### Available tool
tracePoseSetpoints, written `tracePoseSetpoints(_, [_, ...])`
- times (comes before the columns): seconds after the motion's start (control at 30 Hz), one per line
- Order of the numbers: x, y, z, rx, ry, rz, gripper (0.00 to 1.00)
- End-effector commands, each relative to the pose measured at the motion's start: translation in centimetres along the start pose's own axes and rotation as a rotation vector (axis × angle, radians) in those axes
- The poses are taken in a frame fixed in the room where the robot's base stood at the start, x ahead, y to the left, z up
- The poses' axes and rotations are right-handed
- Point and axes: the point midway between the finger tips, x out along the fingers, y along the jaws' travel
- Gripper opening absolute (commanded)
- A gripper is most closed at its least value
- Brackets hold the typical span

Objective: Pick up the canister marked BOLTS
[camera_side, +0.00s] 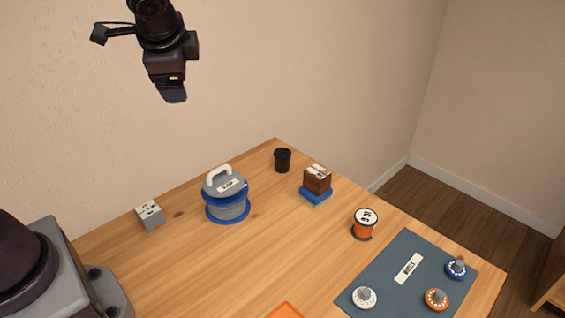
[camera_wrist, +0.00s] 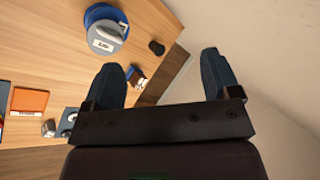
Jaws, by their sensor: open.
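My gripper (camera_side: 173,94) hangs high above the back left of the table, well clear of everything. In the wrist view its two dark fingers (camera_wrist: 160,80) are spread wide with nothing between them. A grey round container with a white handle, a white label and blue rims (camera_side: 227,207) stands upright on the table; it also shows in the wrist view (camera_wrist: 103,45). A smaller orange canister with a white marked lid (camera_side: 365,226) stands further right. The lettering on both is too small to read, so I cannot tell which says BOLTS.
A grey block (camera_side: 150,217) is left of the grey container. A black cup (camera_side: 283,161) and a brown box on a blue base (camera_side: 316,184) are right of it. A labelled dark mat (camera_side: 385,269) carries white, orange and blue dials. The table's left middle is clear.

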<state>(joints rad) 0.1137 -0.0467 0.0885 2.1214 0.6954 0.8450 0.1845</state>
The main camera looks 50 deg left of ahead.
Motion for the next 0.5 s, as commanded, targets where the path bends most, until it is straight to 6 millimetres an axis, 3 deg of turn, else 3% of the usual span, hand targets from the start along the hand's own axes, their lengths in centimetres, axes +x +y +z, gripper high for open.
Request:
tracePoseSetpoints(0.03, [1.8,-0.6,-1.4,0.099,-0.036,-0.036,0.82])
tracePoseSetpoints(0.27, [9.1,-2.7,-7.8,0.578,-0.166,-0.23,0.82])
tracePoseSetpoints(0.5, [17.6,-1.1,-14.8,1.122,-0.275,-0.419,0.82])
